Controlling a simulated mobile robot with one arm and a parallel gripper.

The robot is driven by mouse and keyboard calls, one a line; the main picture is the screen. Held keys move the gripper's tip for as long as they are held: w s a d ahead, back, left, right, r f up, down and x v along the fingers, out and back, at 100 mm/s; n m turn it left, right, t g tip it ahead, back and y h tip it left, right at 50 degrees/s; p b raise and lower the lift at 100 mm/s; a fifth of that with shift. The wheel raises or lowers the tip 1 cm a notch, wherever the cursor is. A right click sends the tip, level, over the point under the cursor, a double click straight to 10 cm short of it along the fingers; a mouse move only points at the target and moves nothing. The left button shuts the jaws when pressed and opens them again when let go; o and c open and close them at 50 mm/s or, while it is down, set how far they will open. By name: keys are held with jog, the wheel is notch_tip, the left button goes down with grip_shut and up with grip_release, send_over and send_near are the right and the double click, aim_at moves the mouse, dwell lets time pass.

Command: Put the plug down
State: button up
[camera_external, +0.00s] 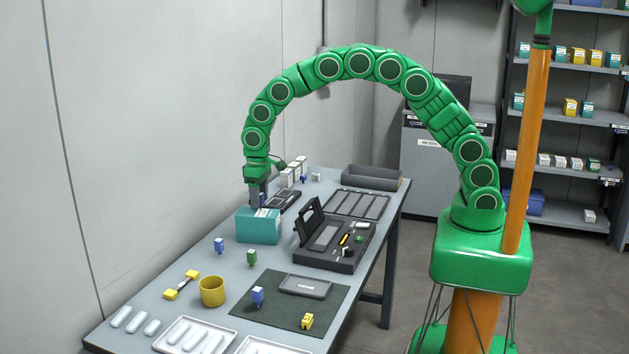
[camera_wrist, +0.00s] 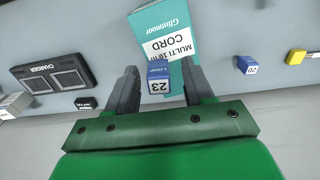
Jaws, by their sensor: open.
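A blue plug (camera_wrist: 158,71) with a white label reading 23 is between the fingers of my gripper (camera_wrist: 160,66) in the wrist view. The fingers are apart, with a gap on each side of the plug. In the external view my gripper (camera_external: 257,202) points down at the top of a teal cord box (camera_external: 258,228), and a little blue of the plug (camera_external: 262,198) shows beside a finger. The teal box (camera_wrist: 165,22) also lies just beyond the plug in the wrist view. The plug's underside is hidden, so I cannot tell exactly what it touches.
A charger (camera_wrist: 55,74) is near my gripper. Another blue plug (camera_external: 219,245) and a green plug (camera_external: 251,257) stand in front of the box. An open black case (camera_external: 335,240) is to its right. A yellow cup (camera_external: 212,292) and a dark mat (camera_external: 262,318) are nearer the front.

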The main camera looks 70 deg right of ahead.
notch_tip(320, 180, up, 12)
dwell(0.6)
jog(key=shift+d+r, duration=0.1)
jog(key=s+d+r, duration=0.4)
jog(key=s+d, duration=0.2)
jog(key=s, duration=0.5)
jog(key=s+d+r, duration=0.4)
jog(key=s+d, duration=0.2)
jog(key=s, duration=0.4)
jog(key=s+d+f+g, duration=0.1)
jog(key=s+d, duration=0.1)
jog(key=s, duration=1.1)
jog(key=s+d+f, duration=0.2)
jog(key=s+d, duration=0.1)
jog(key=s, duration=1.1)
jog(key=shift+s+d+g, duration=0.15)
jog(key=shift+s+g, duration=0.05)
jog(key=shift+g, duration=0.2)
jog(key=shift+w, duration=0.1)
